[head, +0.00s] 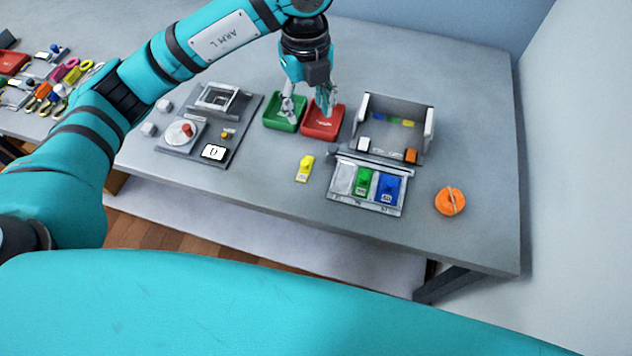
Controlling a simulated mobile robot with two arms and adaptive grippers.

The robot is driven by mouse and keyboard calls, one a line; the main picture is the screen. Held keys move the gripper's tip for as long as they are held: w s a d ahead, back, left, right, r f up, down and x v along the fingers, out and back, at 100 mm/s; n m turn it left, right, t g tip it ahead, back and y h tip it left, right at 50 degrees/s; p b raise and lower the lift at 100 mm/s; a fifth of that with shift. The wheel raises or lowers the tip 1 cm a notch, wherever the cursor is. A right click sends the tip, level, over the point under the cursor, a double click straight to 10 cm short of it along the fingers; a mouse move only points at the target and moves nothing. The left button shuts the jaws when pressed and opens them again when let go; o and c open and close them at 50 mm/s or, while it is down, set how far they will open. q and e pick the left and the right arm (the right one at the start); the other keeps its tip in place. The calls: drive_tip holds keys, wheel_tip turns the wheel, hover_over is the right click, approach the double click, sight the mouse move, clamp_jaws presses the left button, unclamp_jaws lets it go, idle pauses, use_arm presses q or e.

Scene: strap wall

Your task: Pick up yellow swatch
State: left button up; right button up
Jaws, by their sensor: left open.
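The yellow swatch (305,168) lies on the grey table, in front of the red and green trays and left of the swatch holder. It has a small pale label at its lower end. My left gripper (307,106) points down above the green tray (284,124) and the red tray (338,133). It is open, with nothing seen between its fingers, and is apart from the yellow swatch, farther back on the table. My right gripper is not in view.
A holder (338,198) with green and blue swatches stands right of the yellow swatch. Behind it is a grey open-fronted stand (398,108). An orange round object (450,201) lies at right. A grey panel (170,148) with a dial is at left. Bare table surrounds the swatch.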

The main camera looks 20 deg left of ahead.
use_arm(q)
hover_over(305, 162)
wheel_tip(305, 162, down, 5)
drive_tip(key=shift+n, duration=0.3)
drive_tip(key=f, duration=0.2)
drive_tip(key=f+p, duration=0.1)
drive_tip(key=f, duration=0.4)
drive_tip(key=shift+w+d+p, duration=0.15)
drive_tip(key=shift+d+p, duration=0.1)
drive_tip(key=shift+p, duration=0.15)
drive_tip(key=shift+a+f, duration=0.1)
drive_tip(key=shift+f, duration=0.3)
drive_tip(key=f+p, duration=0.2)
drive_tip(key=f, duration=0.1)
drive_tip(key=shift+s+a+f, duration=0.2)
drive_tip(key=shift+f, duration=0.65)
drive_tip(key=c, duration=0.4)
clamp_jaws()
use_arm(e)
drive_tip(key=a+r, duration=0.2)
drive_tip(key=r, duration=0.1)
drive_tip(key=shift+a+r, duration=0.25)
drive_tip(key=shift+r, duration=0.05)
